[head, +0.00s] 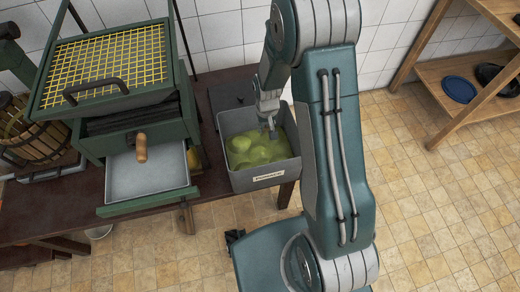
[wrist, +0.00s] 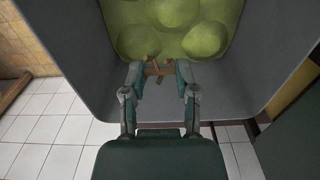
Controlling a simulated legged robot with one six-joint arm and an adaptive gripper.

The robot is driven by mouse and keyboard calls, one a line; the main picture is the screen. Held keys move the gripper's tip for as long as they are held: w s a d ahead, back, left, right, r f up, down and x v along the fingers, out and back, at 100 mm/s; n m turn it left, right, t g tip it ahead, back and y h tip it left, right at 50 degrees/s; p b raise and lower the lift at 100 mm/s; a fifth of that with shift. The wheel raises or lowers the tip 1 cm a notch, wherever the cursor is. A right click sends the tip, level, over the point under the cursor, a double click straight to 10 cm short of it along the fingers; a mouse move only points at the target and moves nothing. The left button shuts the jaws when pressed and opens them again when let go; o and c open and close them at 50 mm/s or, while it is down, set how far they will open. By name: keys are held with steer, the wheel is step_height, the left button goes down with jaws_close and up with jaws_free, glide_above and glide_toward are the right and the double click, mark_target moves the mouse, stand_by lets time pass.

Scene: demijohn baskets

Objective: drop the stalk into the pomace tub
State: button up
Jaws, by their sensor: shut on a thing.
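The pomace tub (head: 264,181) is a grey box with a label on its front, standing on the dark table. It holds lumpy green pomace (head: 256,149). My gripper (head: 270,128) points down over the tub's opening. In the wrist view, my gripper (wrist: 158,70) is shut on a small brown stalk (wrist: 158,66), which lies crosswise between the fingertips. The stalk shows against the green pomace and the tub's grey inner wall (wrist: 225,98). Its height above the pomace is hard to tell. In the head view the stalk is too small to make out.
A green machine with a yellow grid (head: 108,65) and an open drawer (head: 148,176) stands left of the tub. A slatted wooden basket (head: 32,130) is at far left. A wooden shelf (head: 450,78) with a blue dish (head: 459,89) stands at right.

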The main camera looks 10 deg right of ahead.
steer(key=o, duration=0.8)
steer(key=shift+a, duration=0.1)
steer(key=shift+o, duration=0.5)
steer(key=shift+a, duration=0.15)
steer(key=shift+r, duration=0.3)
step_height(320, 180, up, 11)
steer(key=shift+r, duration=0.15)
steer(key=s+r+t, duration=0.5)
steer(key=s+r, duration=1.6)
steer(key=shift+t, duration=0.3)
